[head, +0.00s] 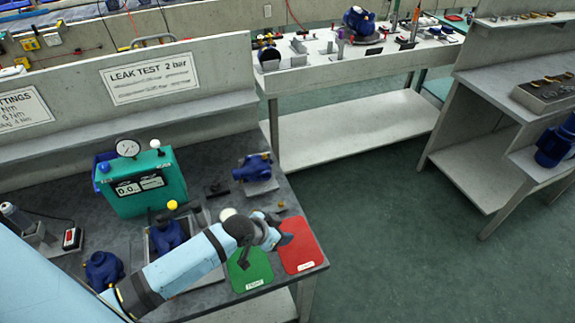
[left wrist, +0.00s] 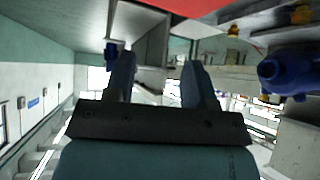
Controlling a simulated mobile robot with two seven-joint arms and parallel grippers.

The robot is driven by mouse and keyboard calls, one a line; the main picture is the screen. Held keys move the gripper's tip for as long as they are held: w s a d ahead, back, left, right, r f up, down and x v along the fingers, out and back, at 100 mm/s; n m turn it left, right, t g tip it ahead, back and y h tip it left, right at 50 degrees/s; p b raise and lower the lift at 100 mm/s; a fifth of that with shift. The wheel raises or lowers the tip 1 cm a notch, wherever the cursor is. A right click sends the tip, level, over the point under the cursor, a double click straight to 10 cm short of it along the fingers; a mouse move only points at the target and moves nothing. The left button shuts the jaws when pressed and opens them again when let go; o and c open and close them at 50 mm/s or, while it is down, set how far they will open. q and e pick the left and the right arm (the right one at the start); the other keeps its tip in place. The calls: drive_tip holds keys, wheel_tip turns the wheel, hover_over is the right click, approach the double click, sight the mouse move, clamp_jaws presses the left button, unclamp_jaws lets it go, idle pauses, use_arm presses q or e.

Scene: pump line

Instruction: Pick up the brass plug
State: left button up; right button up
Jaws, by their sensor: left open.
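A small brass-coloured piece (head: 281,204), which looks like the brass plug, stands on the dark bench top just behind the red mat. In the left wrist view a small brass piece (left wrist: 233,30) shows near the red mat, with another brass-coloured piece (left wrist: 300,14) further right; I cannot tell which is the plug. My left gripper (head: 283,232) is above the green and red mats, nearer the front than the brass piece and apart from it. In the left wrist view its two fingers (left wrist: 160,72) are spread with nothing between them. My right gripper is not in view.
The red mat (head: 300,245) and green mat (head: 250,270) lie at the bench's right end. A blue pump (head: 253,168) sits behind them, and a green gauge box (head: 138,185) stands left. It also shows a blue pump (left wrist: 285,72) in the left wrist view. Open floor lies right.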

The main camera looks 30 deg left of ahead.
use_arm(q)
drive_tip(key=w+a+r+g+b, duration=0.2)
drive_tip(key=w+a+r+b, duration=0.2)
drive_tip(key=w+a, duration=0.65)
drive_tip(key=m+g+y+b, duration=0.1)
drive_tip(key=g+y+b, duration=0.1)
drive_tip(key=b, duration=0.2)
approach(264, 155)
drive_tip(key=x, duration=0.3)
drive_tip(key=shift+w+a+b, duration=0.15)
drive_tip(key=shift+w+b, duration=0.15)
drive_tip(key=shift+b, duration=0.1)
drive_tip(key=shift+s+x, duration=0.15)
drive_tip(key=shift+x, duration=1.15)
drive_tip(key=shift+s+x, duration=0.15)
drive_tip(key=shift+x, duration=1.15)
clamp_jaws()
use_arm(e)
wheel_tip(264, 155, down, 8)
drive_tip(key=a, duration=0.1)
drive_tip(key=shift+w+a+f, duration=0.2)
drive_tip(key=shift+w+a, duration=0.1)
